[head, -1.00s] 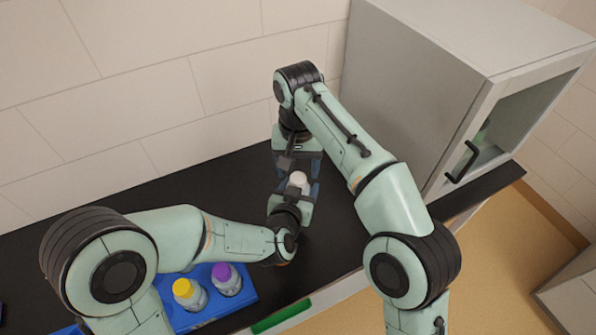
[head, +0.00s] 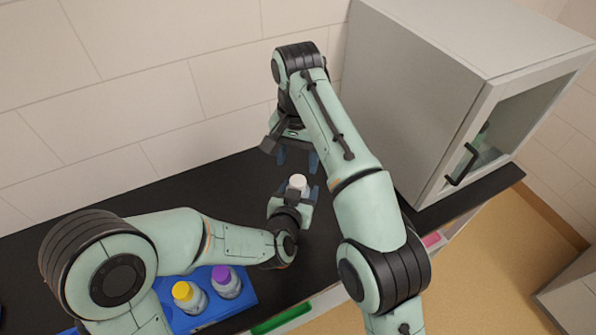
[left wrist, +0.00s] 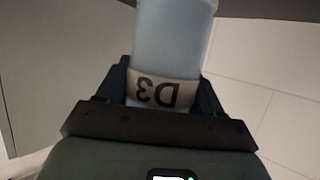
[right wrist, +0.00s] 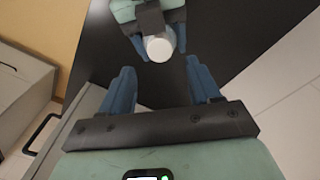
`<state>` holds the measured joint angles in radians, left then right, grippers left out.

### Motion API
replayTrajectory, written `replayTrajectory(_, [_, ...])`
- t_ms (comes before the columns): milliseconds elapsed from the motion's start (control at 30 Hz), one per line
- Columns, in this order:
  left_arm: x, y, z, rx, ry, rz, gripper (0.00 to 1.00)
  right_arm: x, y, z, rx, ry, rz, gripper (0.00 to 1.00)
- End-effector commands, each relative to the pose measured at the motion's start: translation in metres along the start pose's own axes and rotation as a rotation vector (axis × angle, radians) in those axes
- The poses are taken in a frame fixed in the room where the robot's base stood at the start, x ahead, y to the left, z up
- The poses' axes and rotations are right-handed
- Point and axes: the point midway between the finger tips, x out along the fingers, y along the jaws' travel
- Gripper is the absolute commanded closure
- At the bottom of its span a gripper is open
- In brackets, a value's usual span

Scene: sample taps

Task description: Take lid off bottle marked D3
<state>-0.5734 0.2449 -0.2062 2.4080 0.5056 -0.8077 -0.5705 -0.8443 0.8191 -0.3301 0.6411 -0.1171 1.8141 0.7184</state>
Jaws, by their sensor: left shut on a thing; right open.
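The bottle marked D3 (left wrist: 170,65) is held in my left gripper (head: 293,195), with its label upside down in the left wrist view. Its white lid (head: 298,181) points up in the head view, and the lid's round top also shows in the right wrist view (right wrist: 159,47). My left gripper is shut around the bottle at its label. My right gripper (right wrist: 162,85) is open and empty. Its fingers point toward the lid with a gap between them and it. In the head view the right gripper (head: 296,160) is behind and above the bottle.
A blue rack (head: 241,297) at the front left holds a yellow-lidded bottle (head: 188,296) and a purple-lidded bottle (head: 226,281). A grey cabinet (head: 420,90) with a glass door stands on the right. The black counter (head: 235,185) behind the left arm is clear.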

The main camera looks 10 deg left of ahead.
Motion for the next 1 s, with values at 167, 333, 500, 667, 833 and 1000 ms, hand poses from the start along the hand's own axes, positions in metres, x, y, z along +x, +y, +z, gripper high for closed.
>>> replayTrajectory(167, [0.0,0.0,-0.001,0.0,0.002,0.0,1.0,0.021,0.001,0.001,-0.001,-0.003,0.003,0.38])
replayTrajectory(333, [0.0,0.0,-0.001,0.0,0.002,0.0,1.0,0.044,0.001,0.002,-0.002,-0.003,0.002,0.38])
replayTrajectory(500, [0.0,0.0,-0.001,0.0,0.002,0.0,1.0,0.059,0.001,0.001,-0.002,-0.001,0.0,0.38])
replayTrajectory(667, [0.0,0.0,-0.001,0.0,0.002,0.0,1.0,0.064,0.0,0.001,-0.001,0.001,-0.001,0.38])
replayTrajectory(833, [0.0,0.0,-0.001,0.0,0.002,0.0,1.0,0.064,0.0,0.001,-0.002,0.001,-0.001,0.38])
replayTrajectory(1000, [0.0,0.0,-0.001,0.0,0.002,0.0,1.0,0.064,0.0,0.001,-0.002,0.0,-0.001,0.77])
